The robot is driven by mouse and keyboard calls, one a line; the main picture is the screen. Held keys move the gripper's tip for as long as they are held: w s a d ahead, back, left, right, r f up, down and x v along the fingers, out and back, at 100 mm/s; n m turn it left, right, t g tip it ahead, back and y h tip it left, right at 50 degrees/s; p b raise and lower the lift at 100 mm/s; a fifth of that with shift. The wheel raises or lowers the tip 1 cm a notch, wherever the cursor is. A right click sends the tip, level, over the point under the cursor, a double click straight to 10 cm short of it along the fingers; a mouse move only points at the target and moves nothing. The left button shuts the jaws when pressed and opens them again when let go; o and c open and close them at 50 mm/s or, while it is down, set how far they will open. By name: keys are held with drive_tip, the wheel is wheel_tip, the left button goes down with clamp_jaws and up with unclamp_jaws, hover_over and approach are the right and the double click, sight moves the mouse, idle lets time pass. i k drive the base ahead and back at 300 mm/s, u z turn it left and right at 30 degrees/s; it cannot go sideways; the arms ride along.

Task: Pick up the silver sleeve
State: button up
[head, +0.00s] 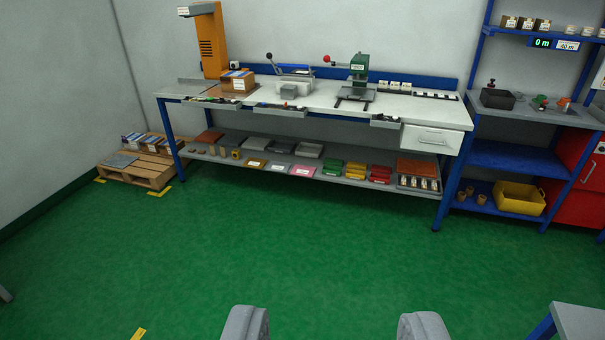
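My gripper (335,324) shows at the bottom edge as two grey fingers set wide apart, with only green floor between them. It is open and empty, well short of the workbench. I cannot pick out the silver sleeve for certain at this distance. Small pale upright pieces (418,183) stand in a row at the right end of the bench's lower shelf. Several small tan cylinders (212,151) stand near that shelf's left end.
The workbench (330,100) stands along the back wall with tools on top. A blue rack (510,157) with a yellow crate (518,199) is at its right. A pallet (150,172) lies at left. A table corner (580,325) is at lower right. The green floor between is clear.

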sight(280, 168)
drive_tip(key=z, duration=0.45)
drive_tip(key=i, duration=1.8)
drive_tip(key=z, duration=0.35)
drive_tip(key=i, duration=1.3)
drive_tip(key=u, duration=0.65)
drive_tip(key=i, duration=1.3)
drive_tip(key=u, duration=0.8)
drive_tip(key=i, duration=0.45)
drive_tip(key=u, duration=0.15)
